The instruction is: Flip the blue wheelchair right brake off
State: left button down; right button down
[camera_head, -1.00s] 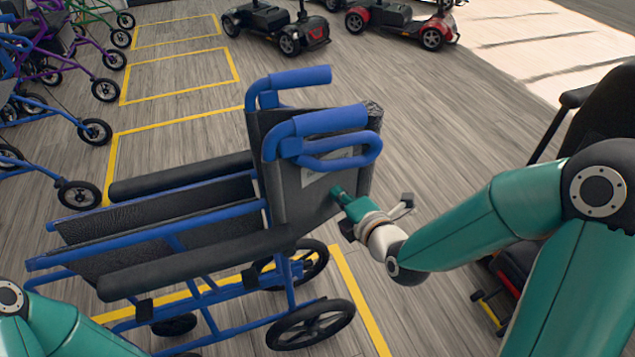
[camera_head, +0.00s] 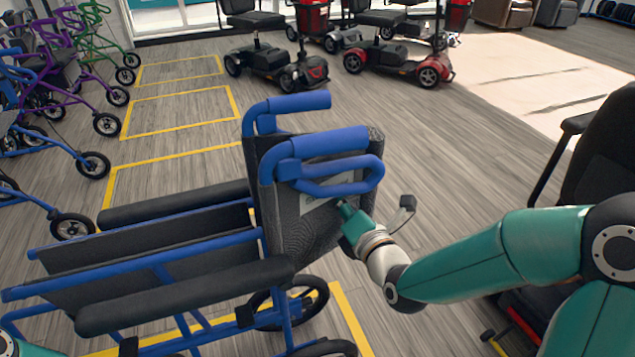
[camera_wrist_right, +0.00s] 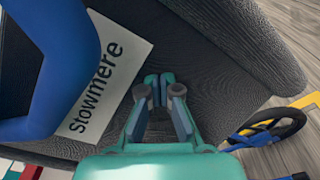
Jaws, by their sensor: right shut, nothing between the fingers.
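The blue wheelchair (camera_head: 150,278) stands on the floor at lower left in the head view, its backrest (camera_head: 300,225) and blue push handles (camera_head: 325,143) towards the right. I cannot make out a brake lever for certain. Small black blocks (camera_head: 245,316) show on the lower frame. My right gripper (camera_head: 346,210) is shut and empty at the backrest's rear face, below the blue loop. In the right wrist view its closed fingertips (camera_wrist_right: 159,90) are close to the dark backrest fabric, beside a white "Stowmere" label (camera_wrist_right: 107,78); I cannot tell whether they touch. My left gripper is out of view.
Blue, purple and green rollators (camera_head: 55,90) line the left side. Mobility scooters (camera_head: 400,55) stand at the back. A black seat (camera_head: 605,165) is close on the right, beside my right arm. Grey floor (camera_head: 440,150) is open behind the wheelchair.

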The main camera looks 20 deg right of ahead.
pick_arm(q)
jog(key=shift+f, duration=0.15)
pick_arm(e)
jog(key=w, duration=0.7)
jog(key=shift+a+f, duration=0.15)
jog(key=shift+a, duration=0.2)
pick_arm(q)
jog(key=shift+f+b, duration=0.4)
jog(key=shift+b, duration=0.1)
pick_arm(e)
jog(key=d+r, duration=0.3)
jog(key=shift+w, duration=0.15)
